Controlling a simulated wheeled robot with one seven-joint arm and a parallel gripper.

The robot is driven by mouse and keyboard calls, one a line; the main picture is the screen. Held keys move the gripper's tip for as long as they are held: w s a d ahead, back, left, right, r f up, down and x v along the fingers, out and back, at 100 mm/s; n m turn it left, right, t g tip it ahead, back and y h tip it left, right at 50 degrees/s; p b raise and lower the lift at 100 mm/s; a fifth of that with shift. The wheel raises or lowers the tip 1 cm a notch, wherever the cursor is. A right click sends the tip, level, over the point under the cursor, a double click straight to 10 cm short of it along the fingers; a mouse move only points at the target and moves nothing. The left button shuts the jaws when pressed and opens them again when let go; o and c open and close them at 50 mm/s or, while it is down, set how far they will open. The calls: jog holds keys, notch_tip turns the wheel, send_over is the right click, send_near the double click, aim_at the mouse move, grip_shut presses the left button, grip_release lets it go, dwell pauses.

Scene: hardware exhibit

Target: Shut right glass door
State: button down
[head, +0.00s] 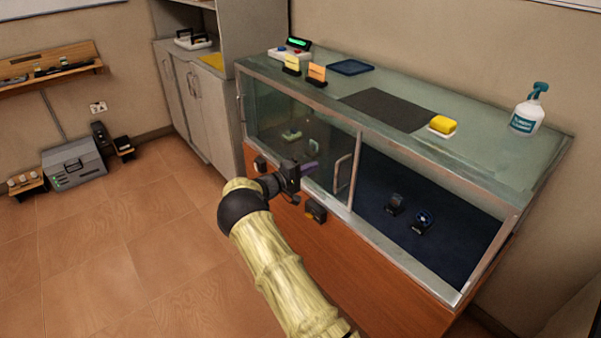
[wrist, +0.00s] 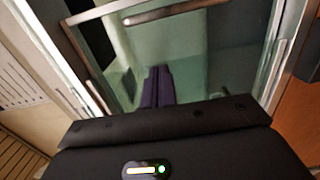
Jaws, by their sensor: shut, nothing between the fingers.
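The glass-fronted display case (head: 400,262) stands along the wall. Its right front bay is uncovered, showing a dark blue floor (head: 450,237). A glass pane with an upright metal handle (head: 342,173) stands in the left part of the front, just left of the metal upright; I cannot tell whether two panes overlap there. My gripper (head: 311,168) is in front of this left part, left of the handle and apart from it. Its purple fingers are together and empty in the wrist view (wrist: 158,72), with glass beyond them and a metal bar, probably the handle (wrist: 175,12), above.
On the case top are a dark mat (head: 388,109), a yellow sponge (head: 442,125), a spray bottle (head: 527,112) and small cards (head: 316,73). Two small dark items (head: 421,222) stand inside the right bay.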

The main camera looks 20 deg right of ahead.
jog(key=s+d, duration=0.2)
jog(key=d, duration=0.1)
jog(key=d+p, duration=0.1)
jog(key=shift+s+d, duration=0.15)
jog(key=shift+s, duration=0.25)
dwell(0.4)
